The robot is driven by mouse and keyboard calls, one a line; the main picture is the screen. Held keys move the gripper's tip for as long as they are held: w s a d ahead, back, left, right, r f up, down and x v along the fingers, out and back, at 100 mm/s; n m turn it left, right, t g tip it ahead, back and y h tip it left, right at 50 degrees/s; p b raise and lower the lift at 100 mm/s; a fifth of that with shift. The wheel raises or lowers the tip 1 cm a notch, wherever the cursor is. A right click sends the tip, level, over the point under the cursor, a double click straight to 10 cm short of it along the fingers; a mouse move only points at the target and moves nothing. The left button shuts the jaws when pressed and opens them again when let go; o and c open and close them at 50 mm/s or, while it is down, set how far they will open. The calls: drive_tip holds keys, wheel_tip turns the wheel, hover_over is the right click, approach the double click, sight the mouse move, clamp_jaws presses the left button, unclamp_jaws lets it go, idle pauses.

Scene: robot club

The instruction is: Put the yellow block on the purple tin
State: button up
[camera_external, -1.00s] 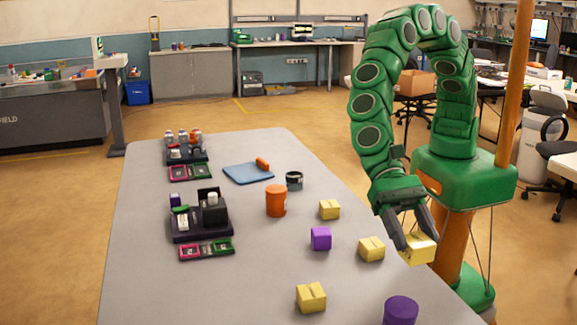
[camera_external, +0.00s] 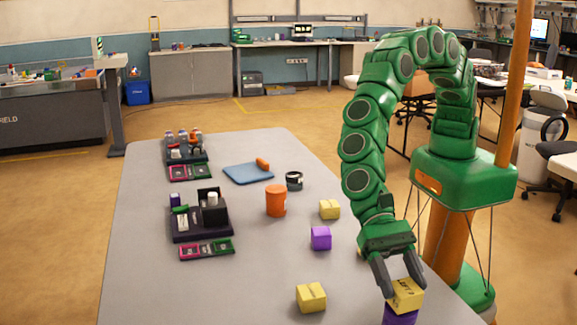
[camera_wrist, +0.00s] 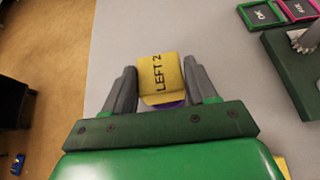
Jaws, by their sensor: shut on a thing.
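My gripper (camera_external: 402,287) is shut on a yellow block (camera_external: 406,297) at the near right edge of the table. In the wrist view the yellow block (camera_wrist: 159,79) shows dark lettering, with a grey finger on each side. The purple tin (camera_external: 399,317) is directly below the block in the external view, cut off by the picture's bottom edge. A sliver of purple (camera_wrist: 172,104) shows under the block in the wrist view. The block looks over the tin's top; I cannot tell whether they touch.
Other yellow blocks stand at the middle (camera_external: 329,209) and front (camera_external: 311,298); another is mostly hidden behind my gripper. A purple block (camera_external: 321,238), an orange tin (camera_external: 276,201) and a dark tin (camera_external: 294,181) stand nearby. Dark organisers (camera_external: 203,228) are at left. The table's front left is clear.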

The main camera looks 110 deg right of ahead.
drive_tip(key=shift+f, duration=0.35)
drive_tip(key=o, duration=1.1)
drive_tip(key=shift+c, duration=0.2)
drive_tip(key=shift+d+r, duration=0.1)
drive_tip(key=shift+r, duration=0.1)
drive_tip(key=v, duration=1.1)
drive_tip(key=shift+d, duration=0.4)
drive_tip(key=shift+s+r, duration=0.1)
drive_tip(key=shift+r, duration=0.05)
